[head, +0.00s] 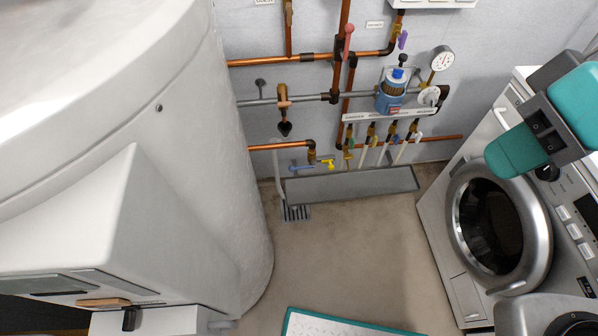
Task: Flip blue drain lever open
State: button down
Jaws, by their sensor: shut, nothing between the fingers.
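The blue lever (299,170) is small and sits low on the back wall, beneath the lower left copper pipe. It lies roughly level, beside a brass fitting and a yellow lever (327,163). Below and right of it is a long grey trough (350,184). My gripper (499,163), teal and grey, is at the right, in front of the washing machine. It looks shut and empty, far from the blue lever. Its fingertips are hard to make out.
A floor drain grate (296,213) lies below the lever. Several coloured valves, a blue filter housing (390,98) and a gauge (442,58) crowd the wall. The washing machine (452,277) stands right. A teal-edged mat (330,324) lies in front; the middle floor is clear.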

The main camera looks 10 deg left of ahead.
notch_tip(320, 180, up, 16)
jog(key=p, duration=1.4)
jog(key=shift+f, duration=0.25)
